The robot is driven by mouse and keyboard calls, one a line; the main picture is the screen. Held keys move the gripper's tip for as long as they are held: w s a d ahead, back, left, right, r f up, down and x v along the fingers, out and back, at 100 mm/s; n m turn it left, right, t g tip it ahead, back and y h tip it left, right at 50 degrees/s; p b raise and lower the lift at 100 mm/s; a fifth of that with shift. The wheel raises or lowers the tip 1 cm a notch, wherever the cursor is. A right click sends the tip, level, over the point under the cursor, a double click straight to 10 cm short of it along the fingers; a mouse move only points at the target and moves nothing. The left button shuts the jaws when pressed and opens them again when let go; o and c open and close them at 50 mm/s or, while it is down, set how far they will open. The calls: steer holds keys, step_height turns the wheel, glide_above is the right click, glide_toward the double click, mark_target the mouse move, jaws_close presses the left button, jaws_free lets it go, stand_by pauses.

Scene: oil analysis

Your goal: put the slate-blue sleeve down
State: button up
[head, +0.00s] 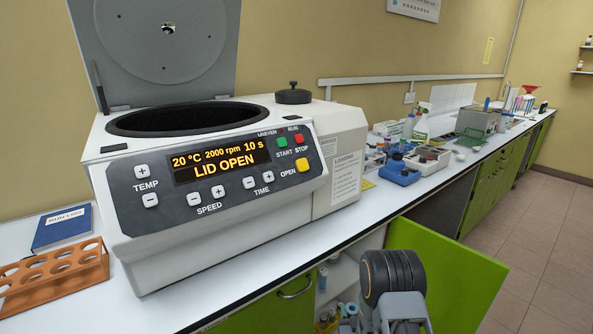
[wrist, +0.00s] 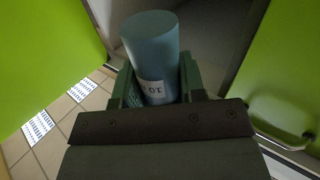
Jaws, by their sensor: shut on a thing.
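The slate-blue sleeve (wrist: 151,50) is a plain cylinder with a white label marked in dark print, seen in the wrist view. My gripper (wrist: 157,82) is shut on it, with a green finger on each side of its lower part. The sleeve's far end points away from the wrist, and it is held between green cabinet panels. I cannot tell whether it touches anything beyond the fingers. In the head view the gripper and sleeve are not clearly visible, behind my arm.
A green cabinet door (head: 445,275) stands open below the counter. Bottles (head: 327,322) stand inside the cabinet. Above are an open-lidded centrifuge (head: 245,215), an orange rack (head: 92,262) and a blue notebook (head: 63,228). A bare counter strip runs along the front edge.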

step_height(320, 180, up, 15)
steer(key=s+p, duration=0.2)
steer(key=p, duration=0.9)
steer(key=shift+p, duration=0.35)
steer(key=shift+r, duration=0.1)
